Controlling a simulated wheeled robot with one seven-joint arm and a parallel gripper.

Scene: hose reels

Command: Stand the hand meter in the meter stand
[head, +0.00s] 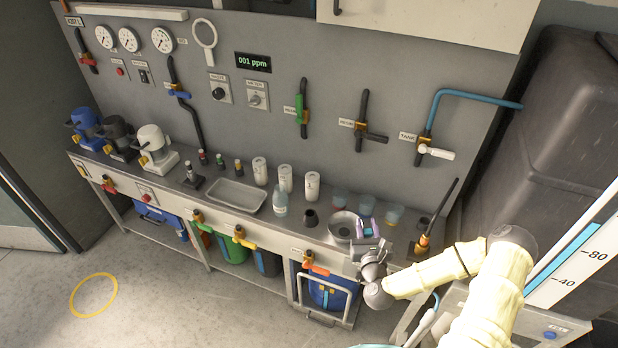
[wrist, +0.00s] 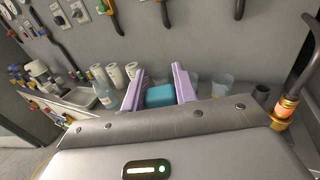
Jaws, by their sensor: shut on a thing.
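My gripper (head: 368,230) is above the right front part of the bench, over a round metal pan. In the wrist view its two purple fingers (wrist: 159,90) are closed on a teal block-shaped thing (wrist: 160,96), which seems to be the hand meter. Most of the held thing is hidden behind the gripper body, and its tilt cannot be told. A dark open holder (head: 422,222) stands to the right of my gripper and may be the meter stand; it also shows in the wrist view (wrist: 260,91). My gripper is apart from it.
The metal pan (head: 343,226) and a dark cone (head: 310,218) are left of my gripper. Beakers (head: 366,205) stand behind it. An upright dark lever with an orange collar (head: 424,241) rises by the right end. White canisters (head: 285,178), a bottle (head: 281,200) and a tray (head: 236,195) are further left.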

